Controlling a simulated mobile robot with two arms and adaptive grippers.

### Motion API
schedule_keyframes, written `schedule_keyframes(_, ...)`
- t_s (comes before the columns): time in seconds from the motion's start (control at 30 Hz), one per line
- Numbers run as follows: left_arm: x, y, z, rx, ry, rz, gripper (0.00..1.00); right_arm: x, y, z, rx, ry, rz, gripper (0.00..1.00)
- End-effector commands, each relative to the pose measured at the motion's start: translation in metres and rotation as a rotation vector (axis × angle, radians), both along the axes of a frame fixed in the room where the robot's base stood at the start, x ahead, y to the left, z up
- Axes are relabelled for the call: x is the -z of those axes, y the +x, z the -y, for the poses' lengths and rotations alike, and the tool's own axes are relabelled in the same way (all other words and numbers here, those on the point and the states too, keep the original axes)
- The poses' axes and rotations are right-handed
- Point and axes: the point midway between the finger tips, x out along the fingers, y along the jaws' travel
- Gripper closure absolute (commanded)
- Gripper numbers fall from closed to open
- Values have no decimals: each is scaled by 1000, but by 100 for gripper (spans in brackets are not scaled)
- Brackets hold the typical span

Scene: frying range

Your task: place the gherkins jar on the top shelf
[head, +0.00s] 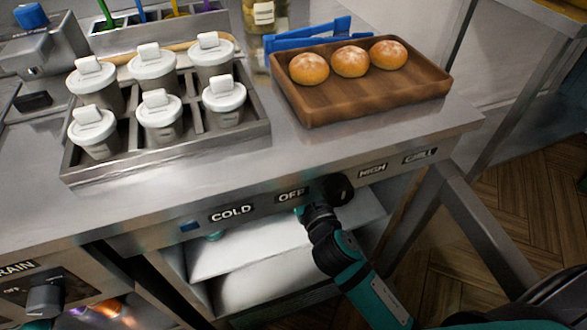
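A glass jar (263,14) with a pale label and yellowish contents stands at the back of the counter, cut off by the top edge of the head view. Its label is too small to read, so I cannot tell if it is the gherkins jar. My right arm comes in from the lower right and ends at the counter's front edge, by the black knob (338,188). Its gripper fingers are hidden, and I see nothing held. My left gripper is out of view. Below the counter is an open compartment with a pale shelf (250,250); no top shelf is identifiable.
A wooden tray (350,105) with three buns sits on the counter's right, a blue object (305,36) behind it. A metal rack (165,153) of several white-lidded tubs fills the left. A strip of steel counter (235,170) in front is clear.

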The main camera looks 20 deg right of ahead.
Motion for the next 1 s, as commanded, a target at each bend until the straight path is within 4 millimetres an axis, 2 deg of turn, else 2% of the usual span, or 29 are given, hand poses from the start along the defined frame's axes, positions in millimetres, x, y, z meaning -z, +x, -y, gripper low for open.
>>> schedule_keyframes(0.33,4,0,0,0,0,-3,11,2,0,0,-1,-1,8,96)
schedule_keyframes(0.37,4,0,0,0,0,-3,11,4,0,0,0,-1,3,37)
schedule_keyframes(0.57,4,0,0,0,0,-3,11,3,0,0,0,-1,3,11)
schedule_keyframes(0.9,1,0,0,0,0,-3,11,-1,0,0,0,-1,4,9)
schedule_keyframes(1.0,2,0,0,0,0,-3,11,2,-10,1,0,-1,0,9)
